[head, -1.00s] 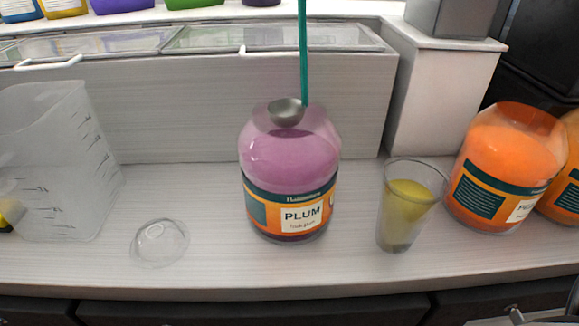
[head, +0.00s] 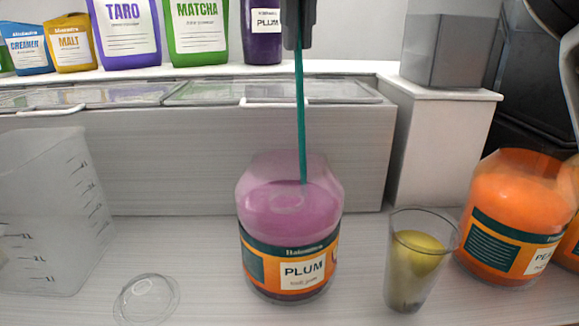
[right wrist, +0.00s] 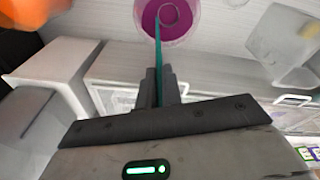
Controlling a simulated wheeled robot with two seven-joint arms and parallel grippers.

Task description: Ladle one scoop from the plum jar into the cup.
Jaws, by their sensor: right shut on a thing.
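The plum jar (head: 290,225) stands open on the counter, holding purple-pink jam; in the right wrist view the jar (right wrist: 178,28) is at the top. My right gripper (head: 299,40) is above the jar, shut on the green handle of the ladle (head: 301,120). In the right wrist view the gripper (right wrist: 160,75) has the handle (right wrist: 158,55) between its fingers. The handle runs down into the jar, and the ladle's bowl is sunk in the jam, with only a faint ring at the surface. The clear cup (head: 415,265) with yellow contents stands right of the jar. My left gripper is not visible.
An orange jar (head: 510,215) stands right of the cup. A clear dome lid (head: 147,300) lies at the front left, and a measuring pitcher (head: 55,215) stands at the left. Bags and a bottle line the shelf behind.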

